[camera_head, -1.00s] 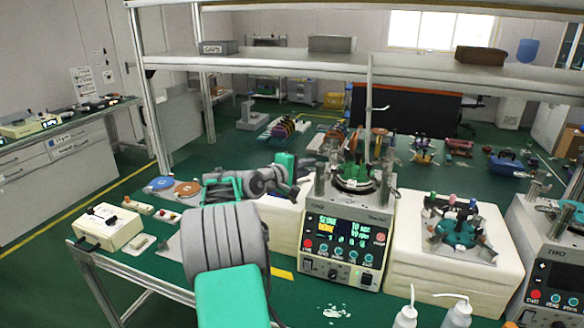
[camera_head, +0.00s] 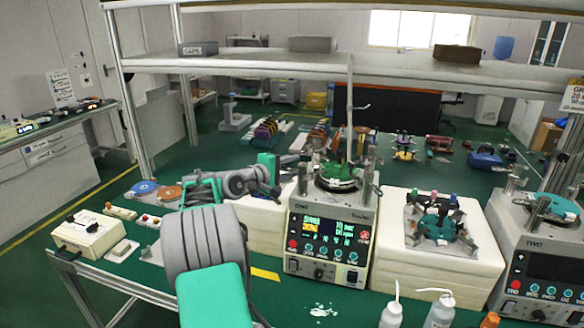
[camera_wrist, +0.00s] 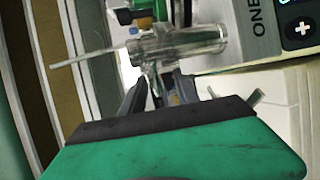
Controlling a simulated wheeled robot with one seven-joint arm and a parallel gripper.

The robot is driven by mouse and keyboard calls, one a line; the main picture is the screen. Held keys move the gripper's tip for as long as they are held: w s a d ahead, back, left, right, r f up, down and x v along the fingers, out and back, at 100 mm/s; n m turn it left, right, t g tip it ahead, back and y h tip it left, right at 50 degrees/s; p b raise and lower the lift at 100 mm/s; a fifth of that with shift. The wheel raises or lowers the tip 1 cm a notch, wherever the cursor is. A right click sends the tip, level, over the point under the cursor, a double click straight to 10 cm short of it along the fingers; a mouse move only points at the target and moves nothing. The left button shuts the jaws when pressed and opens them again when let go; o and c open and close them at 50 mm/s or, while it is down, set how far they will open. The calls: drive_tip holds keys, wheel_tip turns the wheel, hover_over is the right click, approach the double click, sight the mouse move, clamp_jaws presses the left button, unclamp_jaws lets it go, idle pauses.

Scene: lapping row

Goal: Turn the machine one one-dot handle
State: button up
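Machine one (camera_head: 328,240) stands mid-table in the head view, with a lit display and knobs on its front and a round green plate on top. In the wrist view its "ONE" label (camera_wrist: 262,22) shows at the upper right. A shiny metal fitting (camera_wrist: 190,42) with a thin rod (camera_wrist: 90,57) sticking out to the left is just ahead of my gripper (camera_wrist: 160,92). The two dark fingers are apart, with a metal stem between their tips; I cannot tell whether they touch it. No dot mark is readable. In the head view my gripper is at the machine's upper left side, its tips unclear.
A second machine (camera_head: 545,255) stands at the right. A white block (camera_head: 395,262) bearing a teal fixture (camera_head: 440,226) is between the machines. Bottles (camera_head: 440,308) stand at the front edge. A switch box (camera_head: 88,236) is at the left. A shelf (camera_head: 300,64) spans overhead.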

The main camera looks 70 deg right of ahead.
sight(283, 169)
drive_tip(key=b+v, duration=0.1)
drive_tip(key=v, duration=0.7)
drive_tip(key=shift+d, duration=0.1)
drive_tip(key=w+a+f+t+y, duration=0.25)
drive_tip(key=w+a, duration=0.25)
drive_tip(key=a, duration=0.4)
drive_tip(key=w+a+f+n+t+y, duration=0.1)
drive_tip(key=w+a+f+t+y, duration=0.2)
drive_tip(key=w+a, duration=0.45)
drive_tip(key=w+a+f+t+y, duration=0.2)
drive_tip(key=w+a+t, duration=0.2)
drive_tip(key=a, duration=0.6)
drive_tip(key=s+a+f+y, duration=0.2)
drive_tip(key=s+a+f, duration=0.1)
drive_tip(key=a, duration=0.7)
drive_tip(key=s+a+f+n+g+y, duration=0.1)
drive_tip(key=s+a+f+y, duration=0.2)
drive_tip(key=a, duration=0.8)
drive_tip(key=s+a+f+n+y, duration=0.1)
drive_tip(key=s+a+f+y, duration=0.1)
drive_tip(key=s+a, duration=0.4)
drive_tip(key=a+f, duration=0.1)
drive_tip(key=a, duration=0.4)
drive_tip(key=shift+y, duration=0.35)
